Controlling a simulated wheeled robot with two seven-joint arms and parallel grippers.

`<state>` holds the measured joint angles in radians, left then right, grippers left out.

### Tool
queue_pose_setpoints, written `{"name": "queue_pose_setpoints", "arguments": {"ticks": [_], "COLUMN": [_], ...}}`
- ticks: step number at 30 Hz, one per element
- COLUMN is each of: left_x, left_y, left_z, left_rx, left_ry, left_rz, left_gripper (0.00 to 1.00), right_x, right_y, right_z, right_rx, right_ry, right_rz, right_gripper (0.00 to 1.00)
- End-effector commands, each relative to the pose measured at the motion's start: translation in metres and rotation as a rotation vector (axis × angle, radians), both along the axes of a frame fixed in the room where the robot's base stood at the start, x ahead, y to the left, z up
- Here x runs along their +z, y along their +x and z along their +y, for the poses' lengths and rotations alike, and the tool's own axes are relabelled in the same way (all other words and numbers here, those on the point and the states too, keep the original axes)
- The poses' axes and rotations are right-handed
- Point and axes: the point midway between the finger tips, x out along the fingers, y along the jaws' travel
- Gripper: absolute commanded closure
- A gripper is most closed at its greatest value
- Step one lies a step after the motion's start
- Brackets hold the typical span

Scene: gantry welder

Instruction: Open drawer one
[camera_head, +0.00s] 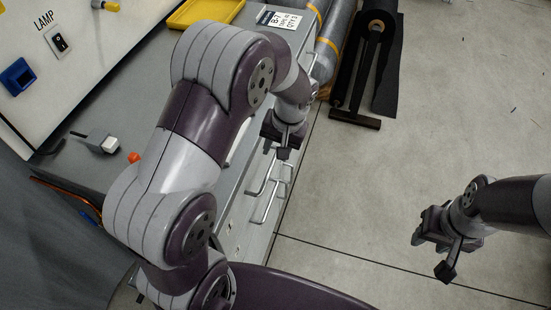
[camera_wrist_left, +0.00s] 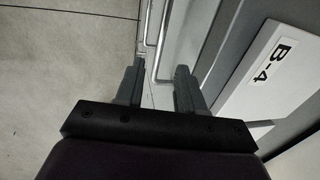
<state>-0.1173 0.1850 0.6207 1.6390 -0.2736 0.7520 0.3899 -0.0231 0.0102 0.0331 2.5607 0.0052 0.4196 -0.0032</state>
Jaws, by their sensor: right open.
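Metal bar handles (camera_head: 268,200) stick out from the front of a grey drawer cabinet (camera_head: 238,205). I cannot tell which one belongs to drawer one; the drawer fronts are mostly hidden by my left arm. My left gripper (camera_head: 284,146) hangs near the cabinet's front edge, farther along than the handles. In the left wrist view its two fingers (camera_wrist_left: 158,88) are apart, with nothing clearly held. Handle bars (camera_wrist_left: 154,35) show beyond the gap between them; contact cannot be told. My right gripper (camera_head: 437,248) is open and empty over the floor at right, well away from the cabinet.
A panel with a lamp switch (camera_head: 59,42) stands at left. A black roll stand (camera_head: 366,75) is on the floor. The floor at right is clear.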

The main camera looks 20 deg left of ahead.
Motion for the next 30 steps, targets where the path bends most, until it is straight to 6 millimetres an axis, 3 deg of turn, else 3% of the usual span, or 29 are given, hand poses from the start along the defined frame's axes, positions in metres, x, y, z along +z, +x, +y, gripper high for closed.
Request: {"name": "queue_pose_setpoints", "arguments": {"ticks": [3,9,19,20,23,30], "left_x": [-0.030,-0.062,-0.069,-0.069,-0.069,-0.068], "left_y": [-0.001,-0.001,0.000,0.000,0.000,0.000], "left_z": [0.006,0.012,0.013,0.013,0.013,0.013], "left_rx": [0.000,-0.001,-0.001,-0.001,-0.001,-0.002], "left_ry": [0.000,0.000,-0.001,-0.001,-0.001,-0.001], "left_rz": [0.005,0.001,-0.002,-0.002,-0.002,-0.001], "left_gripper": [0.62,0.62,0.62,0.65,0.98,1.00], "right_x": [0.002,0.003,0.003,0.003,0.003,0.003], "right_y": [0.000,0.000,0.000,0.000,0.000,0.000], "right_z": [0.000,0.000,0.000,0.000,0.000,0.000], "right_rx": [0.000,0.000,0.000,0.000,0.000,0.000], "right_ry": [0.000,0.000,0.000,0.000,0.000,0.000], "right_rz": [0.000,0.000,0.000,0.000,0.000,0.000], "right_gripper": [0.57,0.57,0.57,0.57,0.57,0.57]}}
